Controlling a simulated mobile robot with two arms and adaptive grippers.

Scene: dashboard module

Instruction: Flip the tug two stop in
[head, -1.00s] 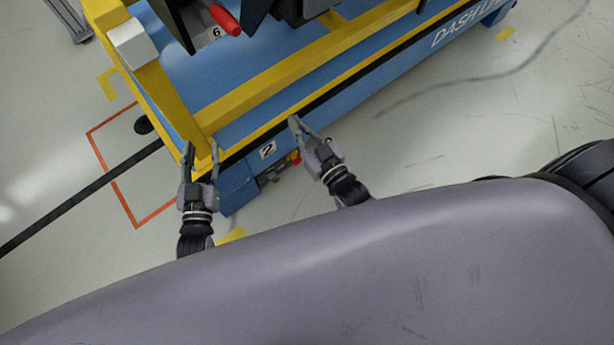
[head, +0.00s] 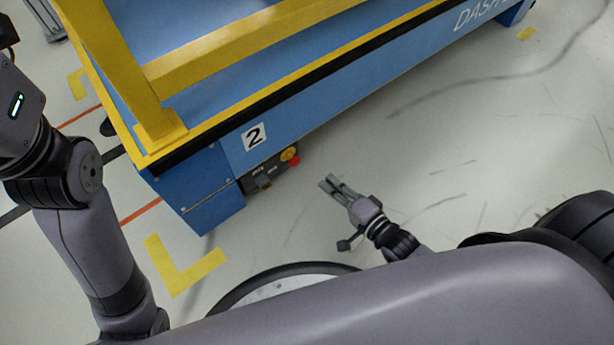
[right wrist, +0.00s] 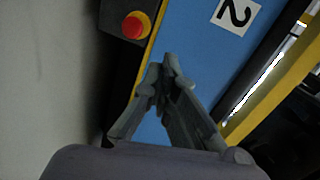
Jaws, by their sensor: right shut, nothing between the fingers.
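The blue tug (head: 210,190) carries a white label with a black 2 (head: 254,136) on its side. Low on that side is a dark control panel (head: 262,170) with a red stop button (head: 293,162) on yellow. My right gripper (head: 327,183) is shut and empty, a little to the right of the button and apart from it. In the right wrist view, the closed fingertips (right wrist: 168,60) show against the tug's blue side, with the red button (right wrist: 133,26) up and to the left. My left arm (head: 85,240) is at the left; its gripper is out of view.
A yellow frame (head: 240,45) stands on top of the tug, with a black edge strip below it. Grey floor (head: 440,140) to the right of the tug is open. Yellow tape (head: 180,268) marks the floor near the tug's corner.

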